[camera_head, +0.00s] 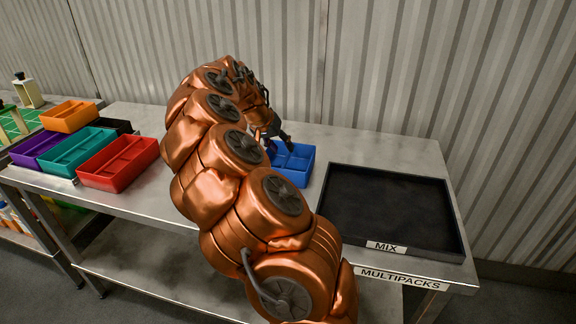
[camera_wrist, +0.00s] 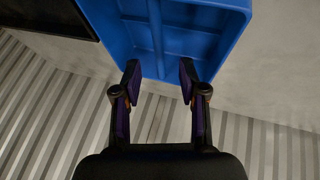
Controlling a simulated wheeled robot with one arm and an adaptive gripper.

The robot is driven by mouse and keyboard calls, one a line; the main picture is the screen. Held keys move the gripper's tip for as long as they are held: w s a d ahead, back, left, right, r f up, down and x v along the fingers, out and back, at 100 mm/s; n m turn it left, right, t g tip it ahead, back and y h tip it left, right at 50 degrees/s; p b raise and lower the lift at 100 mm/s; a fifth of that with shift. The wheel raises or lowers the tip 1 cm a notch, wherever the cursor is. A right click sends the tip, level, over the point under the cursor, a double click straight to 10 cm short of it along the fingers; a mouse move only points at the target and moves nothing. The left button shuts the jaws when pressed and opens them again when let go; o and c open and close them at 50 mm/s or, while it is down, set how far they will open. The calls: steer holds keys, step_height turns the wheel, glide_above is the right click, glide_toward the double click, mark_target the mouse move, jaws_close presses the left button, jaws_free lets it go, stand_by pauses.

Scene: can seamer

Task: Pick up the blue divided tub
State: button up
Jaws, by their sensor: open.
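The blue divided tub (camera_head: 296,160) sits on the metal table, left of the black tray, partly hidden behind my arm. In the wrist view the blue divided tub (camera_wrist: 212,42) fills the top middle, with its inner dividers showing. My gripper (camera_wrist: 158,78) is open, its two fingertips apart at the tub's near wall. I cannot tell whether the fingers touch the wall. In the head view my gripper (camera_head: 279,139) is at the tub's back left edge, partly hidden by my arm.
A black tray (camera_head: 450,225) labelled MIX stands at the right of the table. Red (camera_head: 117,182), teal (camera_head: 66,163), purple (camera_head: 30,155) and orange (camera_head: 70,106) tubs stand at the left. A corrugated wall (camera_head: 385,80) rises behind. Some bare tabletop (camera_head: 340,142) shows behind the blue tub.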

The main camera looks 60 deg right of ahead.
mark_target(288, 155)
steer(key=p+x, duration=0.1)
steer(key=x, duration=0.3)
steer(key=shift+s+f, duration=0.2)
steer(key=shift+f, duration=0.25)
steer(key=shift+d+f, duration=0.2)
steer(key=shift+f, duration=0.15)
steer(key=shift+f, duration=0.25)
steer(key=shift+c, duration=0.3)
jaws_close()
